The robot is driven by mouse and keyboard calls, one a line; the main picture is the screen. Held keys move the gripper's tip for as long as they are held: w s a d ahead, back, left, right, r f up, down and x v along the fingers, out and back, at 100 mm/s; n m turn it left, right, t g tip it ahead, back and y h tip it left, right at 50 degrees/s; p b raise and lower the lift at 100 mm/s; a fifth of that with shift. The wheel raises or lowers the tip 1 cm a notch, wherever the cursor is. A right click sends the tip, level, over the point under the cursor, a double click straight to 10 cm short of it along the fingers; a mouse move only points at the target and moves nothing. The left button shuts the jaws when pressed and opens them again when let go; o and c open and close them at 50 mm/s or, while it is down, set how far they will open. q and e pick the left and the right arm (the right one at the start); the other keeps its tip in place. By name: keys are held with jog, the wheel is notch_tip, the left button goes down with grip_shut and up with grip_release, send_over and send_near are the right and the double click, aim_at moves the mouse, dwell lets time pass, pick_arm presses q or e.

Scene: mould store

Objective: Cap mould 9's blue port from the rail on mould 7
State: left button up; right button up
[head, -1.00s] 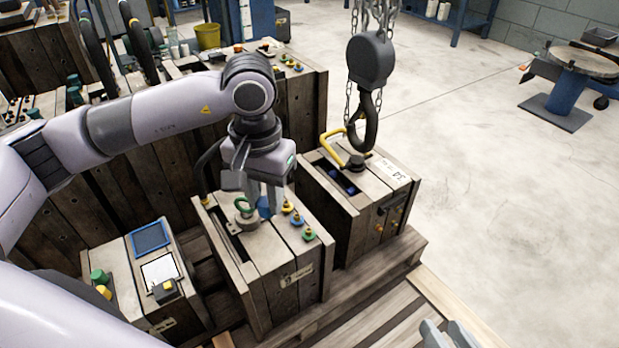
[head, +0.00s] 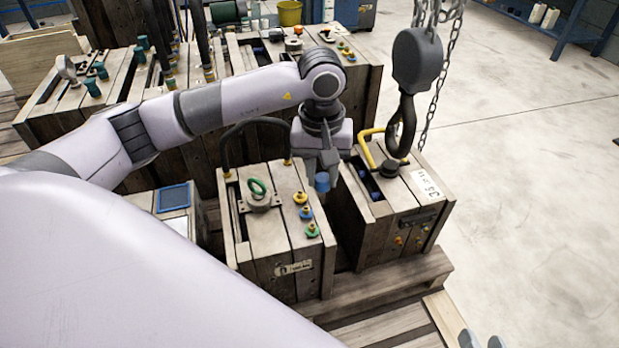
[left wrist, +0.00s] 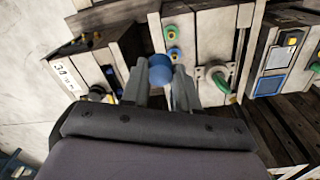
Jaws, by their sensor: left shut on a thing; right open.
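My left gripper (head: 322,178) is shut on a blue cap (head: 322,184); in the left wrist view the cap (left wrist: 160,69) sits between the fingertips. It is held above the far right edge of the middle wooden mould (head: 270,235), near the gap to the right-hand mould (head: 400,210). The middle mould's top has a yellow-ringed port (head: 300,197), a blue-ringed port (head: 306,213) and a green-ringed port (head: 312,230) in a row. The cap is apart from them. I cannot read which mould is 7 or 9. My right gripper (head: 482,341) shows only its fingertips, spread apart, at the bottom edge.
A hoist hook (head: 405,130) on chains hangs over the right-hand mould's yellow handle (head: 370,145). Larger crates (head: 200,105) stand behind.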

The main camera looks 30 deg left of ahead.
aim_at(306, 209)
pick_arm(q)
jog(key=a+f+n, duration=0.1)
jog(key=f+n, duration=0.1)
jog(key=w+a+f+n, duration=0.1)
jog(key=a+f+n, duration=0.1)
jog(key=w+a+f+n, duration=0.1)
jog(key=a+f+n, duration=0.1)
jog(key=n, duration=0.1)
jog(key=shift+w+f, duration=0.2)
jog(key=shift+f, duration=0.2)
jog(key=shift+a+f, duration=0.2)
jog(key=shift+f, duration=0.05)
jog(key=shift+f+b, duration=0.95)
jog(key=shift+f, duration=0.45)
jog(key=shift+f+b, duration=0.35)
jog(key=shift+b, duration=0.2)
jog(key=shift+f+b, duration=0.4)
jog(key=shift+f, duration=0.3)
pick_arm(e)
jog(key=shift+w+f+t+y, duration=0.25)
jog(key=shift+w+t+y, duration=0.05)
jog(key=shift+w+y, duration=0.1)
pick_arm(q)
jog(key=shift+f+b, duration=0.8)
jog(key=shift+f, duration=0.2)
pick_arm(e)
jog(key=shift+s+f, duration=0.1)
jog(key=shift+f, duration=0.7)
